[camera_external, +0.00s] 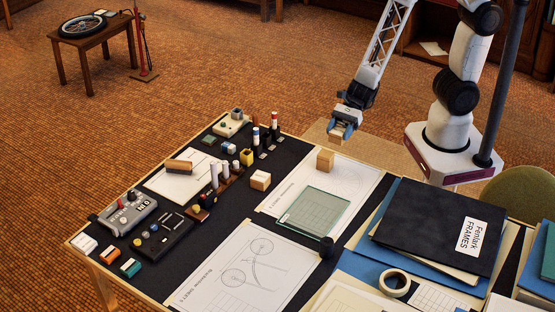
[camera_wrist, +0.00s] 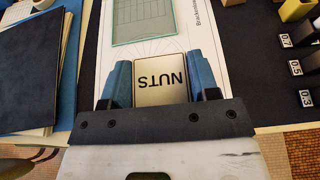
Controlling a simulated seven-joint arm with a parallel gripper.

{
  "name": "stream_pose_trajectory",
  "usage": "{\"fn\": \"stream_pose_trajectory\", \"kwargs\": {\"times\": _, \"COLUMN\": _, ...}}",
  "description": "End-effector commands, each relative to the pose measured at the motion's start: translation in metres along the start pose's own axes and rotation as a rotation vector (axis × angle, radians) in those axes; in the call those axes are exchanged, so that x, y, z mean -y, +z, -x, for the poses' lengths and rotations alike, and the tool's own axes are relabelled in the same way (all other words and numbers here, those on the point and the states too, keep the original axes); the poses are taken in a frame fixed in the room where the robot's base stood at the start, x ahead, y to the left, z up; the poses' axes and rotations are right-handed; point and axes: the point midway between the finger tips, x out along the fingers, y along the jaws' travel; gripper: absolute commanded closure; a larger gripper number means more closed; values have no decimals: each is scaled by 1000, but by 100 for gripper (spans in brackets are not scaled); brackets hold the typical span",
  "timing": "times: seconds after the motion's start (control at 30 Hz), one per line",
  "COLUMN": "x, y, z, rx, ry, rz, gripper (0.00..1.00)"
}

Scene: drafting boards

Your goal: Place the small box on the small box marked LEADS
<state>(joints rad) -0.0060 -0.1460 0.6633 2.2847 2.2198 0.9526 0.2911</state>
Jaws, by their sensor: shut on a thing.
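My gripper (camera_external: 343,128) is at the far right of the drafting table, raised above its surface. It is shut on a small box marked NUTS (camera_wrist: 160,80), with a blue finger on either side; the box's tan lower part shows under the fingers in the external view (camera_external: 335,140). Another small tan box (camera_external: 325,160) stands on the drawing sheet just below and in front of my gripper. A third small tan box with dark marking (camera_external: 260,181) stands on the black mat to the left. I cannot read LEADS on either standing box.
A glass plate (camera_external: 313,214) lies on the drawings. A dark folder (camera_external: 425,225) is stacked at the right, with a tape roll (camera_external: 396,283) nearby. Upright markers (camera_external: 274,128) and blocks crowd the left side. Black mat is bare around the marked box.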

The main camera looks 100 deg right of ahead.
Motion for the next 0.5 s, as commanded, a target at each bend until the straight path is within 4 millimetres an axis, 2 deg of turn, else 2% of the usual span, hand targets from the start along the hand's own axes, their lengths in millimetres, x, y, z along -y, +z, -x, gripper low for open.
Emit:
{"fn": "stream_pose_trajectory", "kwargs": {"times": 0.23, "x": 18, "y": 7, "z": -26, "rx": -1, "ry": 1, "rz": 1, "gripper": 70}}
{"fn": "stream_pose_trajectory", "kwargs": {"times": 0.5, "x": 25, "y": 11, "z": -37, "rx": 0, "ry": 0, "rz": 1, "gripper": 70}}
